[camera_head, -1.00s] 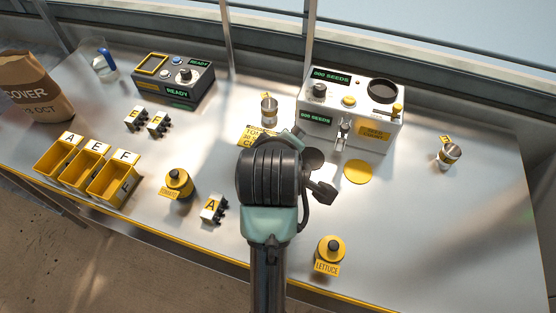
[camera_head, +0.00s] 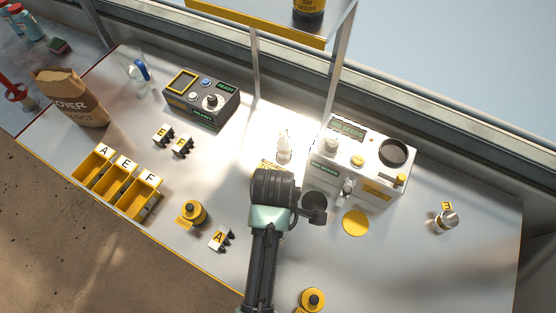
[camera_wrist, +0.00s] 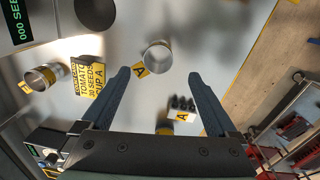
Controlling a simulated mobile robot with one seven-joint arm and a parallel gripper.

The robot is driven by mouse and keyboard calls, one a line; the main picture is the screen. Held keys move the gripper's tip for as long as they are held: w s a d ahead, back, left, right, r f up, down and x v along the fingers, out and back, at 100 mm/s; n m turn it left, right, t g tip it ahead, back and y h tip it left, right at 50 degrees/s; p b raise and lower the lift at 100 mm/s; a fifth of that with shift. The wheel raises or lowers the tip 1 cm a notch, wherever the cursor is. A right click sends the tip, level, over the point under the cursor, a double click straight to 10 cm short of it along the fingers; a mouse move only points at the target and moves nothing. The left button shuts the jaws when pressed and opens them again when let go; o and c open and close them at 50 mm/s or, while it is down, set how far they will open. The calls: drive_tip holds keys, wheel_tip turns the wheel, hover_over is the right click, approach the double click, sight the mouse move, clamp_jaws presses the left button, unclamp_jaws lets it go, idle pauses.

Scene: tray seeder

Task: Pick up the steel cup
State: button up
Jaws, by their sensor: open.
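A steel cup (camera_wrist: 157,57) with a yellow A tag stands on the bench in the wrist view, just beyond my gripper (camera_wrist: 160,75). My gripper is open and empty, its two fingers spread to either side below the cup in the picture. In the head view my arm seems to hide this cup. A second steel cup (camera_wrist: 45,77) stands at the left of the wrist view; a pale, glare-washed cup (camera_head: 284,146) shows behind my arm in the head view. Another steel cup (camera_head: 446,220) with an E tag stands at the right.
A card (camera_wrist: 90,82) reading tomato, 30 seeds, cup A lies beside the second cup. The white seed machine (camera_head: 362,165) stands right of my arm, with a yellow disc (camera_head: 355,222) before it. Yellow bins (camera_head: 135,204) and a yellow-capped jar (camera_head: 194,212) are left.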

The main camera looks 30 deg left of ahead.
wheel_tip(320, 180, down, 3)
drive_tip(key=shift+w+r, duration=0.15)
drive_tip(key=shift+w+f, duration=0.15)
drive_tip(key=shift+f, duration=2.65)
drive_tip(key=c, duration=1.4)
wheel_tip(320, 180, up, 10)
drive_tip(key=shift+c, duration=0.2)
drive_tip(key=w+d+r+m, duration=0.2)
drive_tip(key=d+m, duration=0.8)
drive_tip(key=m, duration=0.9)
drive_tip(key=shift+w+d+g+h, duration=0.3)
drive_tip(key=shift+w+d, duration=0.05)
drive_tip(key=shift+w, duration=0.4)
